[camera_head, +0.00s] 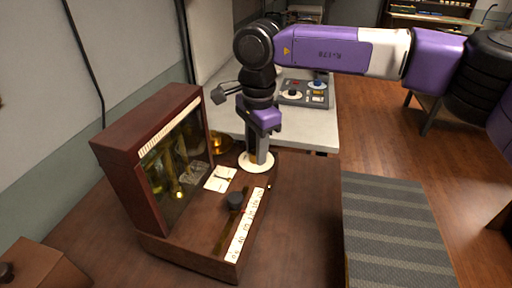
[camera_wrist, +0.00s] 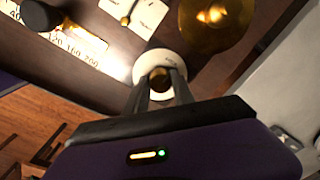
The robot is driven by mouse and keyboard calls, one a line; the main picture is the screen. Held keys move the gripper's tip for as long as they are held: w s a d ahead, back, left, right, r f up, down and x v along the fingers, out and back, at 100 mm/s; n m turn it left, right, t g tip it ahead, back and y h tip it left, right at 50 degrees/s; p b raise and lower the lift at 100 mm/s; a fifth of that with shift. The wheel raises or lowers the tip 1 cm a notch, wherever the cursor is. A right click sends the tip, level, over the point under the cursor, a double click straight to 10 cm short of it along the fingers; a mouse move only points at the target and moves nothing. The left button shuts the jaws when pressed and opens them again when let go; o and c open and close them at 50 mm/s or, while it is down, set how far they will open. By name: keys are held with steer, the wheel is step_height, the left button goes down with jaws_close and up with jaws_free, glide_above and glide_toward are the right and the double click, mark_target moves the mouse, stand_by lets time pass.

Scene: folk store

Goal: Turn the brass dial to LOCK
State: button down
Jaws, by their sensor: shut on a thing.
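The brass dial (camera_wrist: 160,84) sits on a round white plate (camera_head: 257,161) near the far right corner of the wooden instrument's base. My gripper (camera_head: 256,154) points down over this plate. In the wrist view my gripper (camera_wrist: 160,92) has one finger on each side of the dial and is shut on it. The fingers hide most of the dial in the head view. No LOCK marking is legible in either view, so I cannot tell the dial's setting.
Left of the dial are a white card (camera_head: 220,178) with a small brass piece and a brass pan (camera_wrist: 214,22). A black knob (camera_head: 235,199) stands beside a numbered scale (camera_head: 248,222). A glass-fronted wooden case (camera_head: 126,180) rises at left. A grey-striped surface (camera_head: 398,232) lies right.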

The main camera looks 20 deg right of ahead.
steer(key=shift+r+n, duration=0.1)
steer(key=shift+n, duration=0.4)
steer(key=c, duration=1.1)
jaws_free()
steer(key=shift+o, duration=0.2)
step_height(320, 180, up, 8)
steer(key=shift+s+f, duration=0.15)
